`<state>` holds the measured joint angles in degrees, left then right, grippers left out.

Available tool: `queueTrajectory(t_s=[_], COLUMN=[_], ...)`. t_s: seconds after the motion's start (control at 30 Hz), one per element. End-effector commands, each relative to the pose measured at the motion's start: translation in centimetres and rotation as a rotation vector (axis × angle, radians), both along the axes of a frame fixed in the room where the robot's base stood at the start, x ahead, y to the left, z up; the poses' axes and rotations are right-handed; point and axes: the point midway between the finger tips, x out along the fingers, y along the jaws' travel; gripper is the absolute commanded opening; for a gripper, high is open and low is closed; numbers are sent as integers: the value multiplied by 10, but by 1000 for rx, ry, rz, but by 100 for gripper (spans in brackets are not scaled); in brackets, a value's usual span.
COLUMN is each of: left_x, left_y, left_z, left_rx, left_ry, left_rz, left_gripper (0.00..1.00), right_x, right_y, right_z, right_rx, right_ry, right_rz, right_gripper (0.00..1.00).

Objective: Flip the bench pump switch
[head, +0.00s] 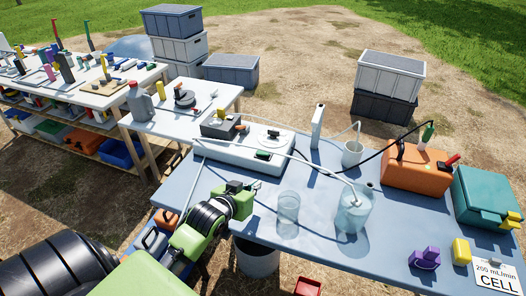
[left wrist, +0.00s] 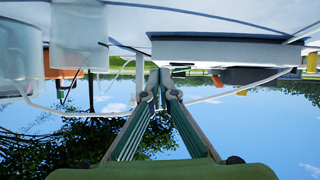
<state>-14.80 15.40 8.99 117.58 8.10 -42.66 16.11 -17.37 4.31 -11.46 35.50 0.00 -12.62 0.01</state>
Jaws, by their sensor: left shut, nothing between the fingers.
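The bench pump (head: 230,153) appears to be the long white unit on the blue table in the head view. On top are a grey block with an orange part (head: 222,127), a round dial (head: 273,135) and a small green part (head: 264,155). I cannot tell which part is the switch. My left gripper (head: 257,184) is shut and empty, in front of the pump's near side and apart from it. In the left wrist view, where the scene is upside down, the shut fingertips (left wrist: 160,84) show beside the white unit (left wrist: 215,52). My right gripper is not in view.
A clear beaker (head: 289,207) and a water-filled vessel (head: 354,210) with a tube stand right of my gripper. An orange case (head: 416,168) and a teal box (head: 483,196) stand farther right. A thin white tube arches over the pump. A bucket (head: 256,258) stands below the table.

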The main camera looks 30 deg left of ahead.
Motion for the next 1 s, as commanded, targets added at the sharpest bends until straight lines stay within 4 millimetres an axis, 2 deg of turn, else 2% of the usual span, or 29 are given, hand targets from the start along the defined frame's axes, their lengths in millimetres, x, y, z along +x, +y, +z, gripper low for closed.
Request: queueTrajectory(t_s=[0.03,0.1,0.3,0.77,1.0], left_x=[14,27,46,50,78], left_y=[15,32,57,61,66], left_z=[14,31,58,61,55], left_rx=[-10,-23,-49,-52,-53], left_ry=[-60,-132,-248,-260,-260], left_rz=[22,47,82,86,87], left_gripper=[0,0,0,0,0], right_x=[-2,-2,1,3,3], right_y=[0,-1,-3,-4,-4], right_z=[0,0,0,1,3], right_rx=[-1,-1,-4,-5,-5], right_ry=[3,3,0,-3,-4], right_rz=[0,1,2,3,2], right_gripper=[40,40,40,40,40])
